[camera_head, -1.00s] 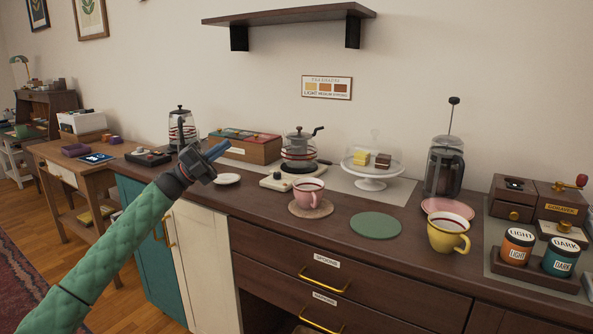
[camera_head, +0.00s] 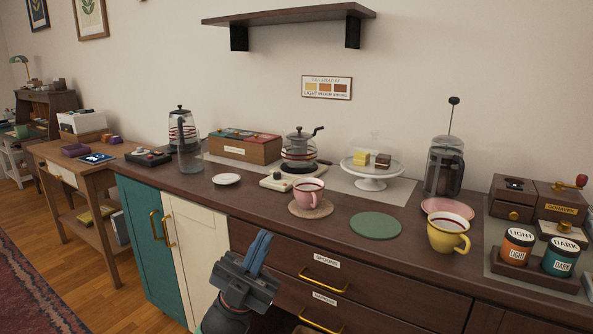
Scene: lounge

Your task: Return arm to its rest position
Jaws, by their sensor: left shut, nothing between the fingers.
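My left gripper (camera_head: 259,252) is low in the head view, in front of the cream cabinet door and the drawers. Its blue fingers are shut together, point up and hold nothing. It is apart from the counter (camera_head: 330,231) and everything on it. My right gripper is not in view. The pink cup (camera_head: 308,193) with dark liquid stands on a round brown coaster. The yellow cup (camera_head: 448,234), also with dark liquid, stands at the front right of the counter.
A green round mat (camera_head: 375,226), a small white saucer (camera_head: 227,179) and a glass-domed cake stand (camera_head: 371,182) are on the counter. A French press (camera_head: 443,167) stands further right. Gold drawer handles (camera_head: 323,279) stick out beside my gripper. A wooden side table (camera_head: 68,152) is at left.

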